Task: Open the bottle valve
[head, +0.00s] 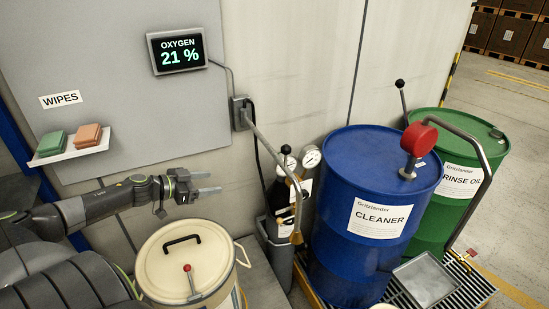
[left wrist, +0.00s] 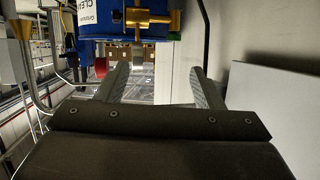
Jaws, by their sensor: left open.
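The dark gas bottle (head: 278,196) stands upright against the wall in the head view, with a round pressure gauge (head: 311,157) and a black knob (head: 286,150) at its top. Part of the bottle is hidden behind a grey bent pipe. In the left wrist view, brass valve parts (left wrist: 174,20) show at the top, beyond and above the fingertips. My left gripper (head: 212,182) is open and empty, left of the bottle and apart from it. Its two fingers also show in the left wrist view (left wrist: 160,74). My right gripper is not in view.
A cream lidded bin (head: 212,250) stands below my left gripper. A blue CLEANER drum (head: 335,210) and green RINSE OIL drum (head: 462,150) stand at right on a grating. A grey pipe (head: 263,140) runs from the wall before the bottle. A wipes shelf (head: 50,160) is at left.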

